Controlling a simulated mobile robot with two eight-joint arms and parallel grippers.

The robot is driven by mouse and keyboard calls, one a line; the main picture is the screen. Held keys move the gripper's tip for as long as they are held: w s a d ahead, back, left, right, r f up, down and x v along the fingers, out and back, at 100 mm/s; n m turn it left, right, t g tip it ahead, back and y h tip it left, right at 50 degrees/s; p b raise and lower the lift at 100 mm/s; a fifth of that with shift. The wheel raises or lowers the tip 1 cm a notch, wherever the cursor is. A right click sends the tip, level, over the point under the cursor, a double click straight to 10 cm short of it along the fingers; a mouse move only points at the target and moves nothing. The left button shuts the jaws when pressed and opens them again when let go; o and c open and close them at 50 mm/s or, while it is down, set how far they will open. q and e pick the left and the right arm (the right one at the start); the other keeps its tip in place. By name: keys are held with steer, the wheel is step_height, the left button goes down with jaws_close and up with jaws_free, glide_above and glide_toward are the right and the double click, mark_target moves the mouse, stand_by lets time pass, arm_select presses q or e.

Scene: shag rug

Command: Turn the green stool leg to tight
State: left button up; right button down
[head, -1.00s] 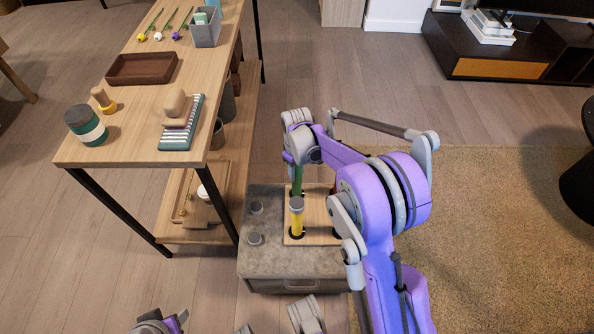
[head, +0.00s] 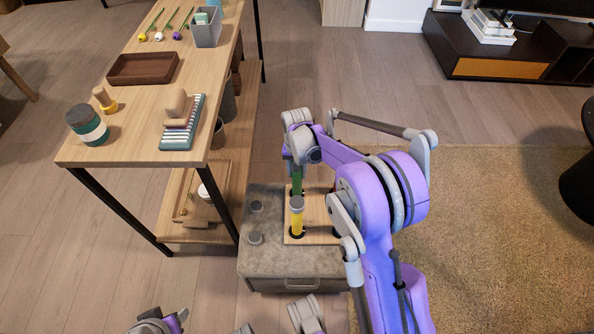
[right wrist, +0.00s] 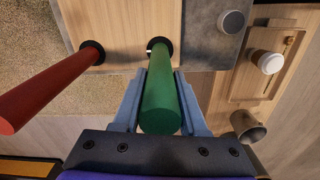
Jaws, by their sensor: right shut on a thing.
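The green stool leg (head: 297,182) stands upright in a hole of the square wooden stool seat (head: 318,218). My right gripper (right wrist: 160,84) is shut on the green leg (right wrist: 163,100), with one finger on each side. In the head view my right wrist covers the leg's upper end. A yellow leg (head: 297,218) stands in the seat in front of it. A red leg (right wrist: 48,88) stands in another hole in the right wrist view. My right arm hides the seat's right part in the head view. My left gripper does not show.
The seat lies on a grey-topped cabinet (head: 262,264) with two round grey knobs (head: 256,238). A wooden shelf table (head: 135,142) stands close on the left, with a brown tray (head: 142,69) and several small items. A shag rug (head: 500,230) lies to the right.

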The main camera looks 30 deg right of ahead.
steer(key=shift+m, duration=1.9)
steer(key=shift+c, duration=2.2)
jaws_free()
step_height(320, 180, up, 11)
steer(key=p, duration=0.2)
steer(key=shift+p, duration=0.35)
